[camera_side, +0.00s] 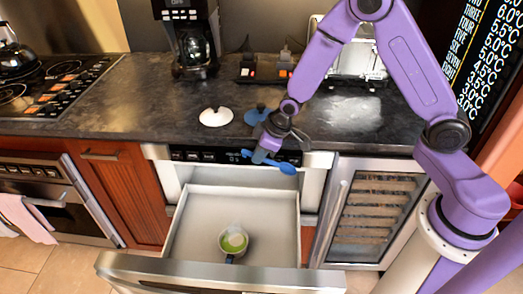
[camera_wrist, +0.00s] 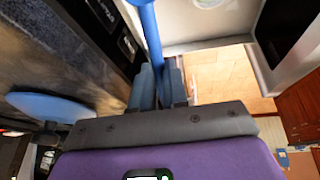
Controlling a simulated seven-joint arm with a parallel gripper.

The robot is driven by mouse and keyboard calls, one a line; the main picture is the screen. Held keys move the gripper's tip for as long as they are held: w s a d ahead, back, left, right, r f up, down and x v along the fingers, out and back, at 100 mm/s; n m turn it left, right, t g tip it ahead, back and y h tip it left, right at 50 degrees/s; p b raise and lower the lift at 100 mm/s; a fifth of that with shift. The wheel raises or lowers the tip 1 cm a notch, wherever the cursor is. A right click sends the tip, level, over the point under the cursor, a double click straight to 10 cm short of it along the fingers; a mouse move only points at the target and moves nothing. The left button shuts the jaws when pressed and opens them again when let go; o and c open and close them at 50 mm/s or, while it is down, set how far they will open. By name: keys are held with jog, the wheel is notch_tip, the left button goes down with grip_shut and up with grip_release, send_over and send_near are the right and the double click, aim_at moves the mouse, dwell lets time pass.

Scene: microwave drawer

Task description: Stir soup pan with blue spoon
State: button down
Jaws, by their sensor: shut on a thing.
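My gripper (camera_side: 263,155) is shut on the blue spoon (camera_side: 284,168) and holds it over the back edge of the open drawer, just in front of the counter. In the wrist view the spoon's handle (camera_wrist: 148,35) is between the fingers (camera_wrist: 158,88). The pan (camera_side: 233,241), small with green soup inside, stands in the drawer below and to the left of the gripper, apart from the spoon. Its handle points toward the drawer front. Only a bit of the pan shows at the top of the wrist view (camera_wrist: 208,3).
The drawer (camera_side: 190,235) is pulled out below the counter. A white lid (camera_side: 215,117) and a blue lid (camera_side: 257,115) lie on the counter (camera_side: 130,110). A coffee maker (camera_side: 191,40) and toaster stand behind. A glass-door cooler (camera_side: 362,205) is right of the drawer.

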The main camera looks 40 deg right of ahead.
jog(key=shift+w+a+f+t, duration=0.15)
jog(key=shift+w+a+f, duration=0.05)
jog(key=shift+f, duration=0.4)
jog(key=shift+w+a+f+t, duration=0.15)
jog(key=shift+w+a+f, duration=0.05)
jog(key=shift+f, duration=0.4)
jog(key=w+a+f+n+t+y, duration=0.2)
jog(key=a+f+n+y, duration=0.25)
jog(key=a+f, duration=0.4)
jog(key=s+a+n+g+y, duration=0.3)
jog(key=s+a+n+y, duration=0.2)
jog(key=s+a+y, duration=0.1)
notch_tip(320, 180, down, 9)
jog(key=shift+a+f, duration=0.2)
dwell(0.7)
jog(key=shift+s+d, duration=0.1)
